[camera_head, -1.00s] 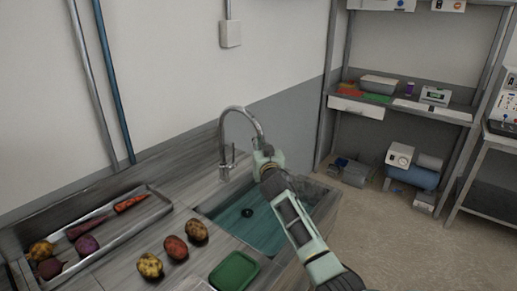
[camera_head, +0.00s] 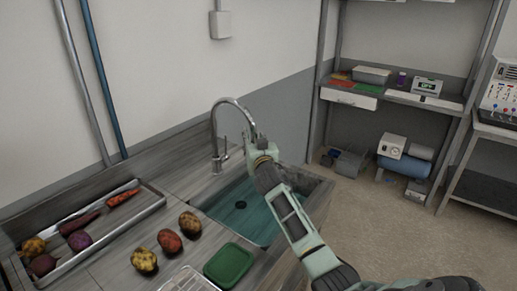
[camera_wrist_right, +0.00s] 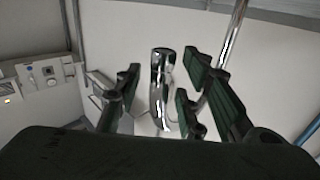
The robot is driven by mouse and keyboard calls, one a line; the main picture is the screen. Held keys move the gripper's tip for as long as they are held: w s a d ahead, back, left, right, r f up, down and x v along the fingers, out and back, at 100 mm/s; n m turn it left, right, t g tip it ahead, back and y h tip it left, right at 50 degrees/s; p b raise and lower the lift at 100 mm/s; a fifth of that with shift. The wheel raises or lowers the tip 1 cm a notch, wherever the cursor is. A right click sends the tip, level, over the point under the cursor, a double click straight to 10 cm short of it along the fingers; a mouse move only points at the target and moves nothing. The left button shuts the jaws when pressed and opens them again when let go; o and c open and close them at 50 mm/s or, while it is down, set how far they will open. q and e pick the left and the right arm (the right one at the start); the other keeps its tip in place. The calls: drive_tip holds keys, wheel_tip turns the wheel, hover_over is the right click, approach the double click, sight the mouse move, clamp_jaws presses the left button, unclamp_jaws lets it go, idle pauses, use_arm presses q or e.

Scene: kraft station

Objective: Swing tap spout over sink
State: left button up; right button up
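The tap (camera_head: 215,135) is a tall silver gooseneck at the back edge of the sink. Its curved spout (camera_head: 241,103) points right, over the sink basin (camera_head: 240,222). My right gripper (camera_head: 257,143) is at the spout's downturned end, above the basin. In the right wrist view, the metal spout end (camera_wrist_right: 161,75) stands between the dark fingers of my right gripper (camera_wrist_right: 158,98). The fingers are apart, with visible gaps on both sides of the spout. In the head view my gripper hides the spout's tip. My left gripper is not in view.
A metal tray (camera_head: 118,232) with carrots and other vegetables lies on the counter at left. Several potatoes (camera_head: 169,241) and a green container (camera_head: 230,264) sit in front of the sink. A wall stands close behind the tap. Shelving (camera_head: 398,97) with equipment stands at back right.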

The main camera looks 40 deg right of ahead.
drive_tip(key=v, duration=1.1)
drive_tip(key=shift+f, duration=0.1)
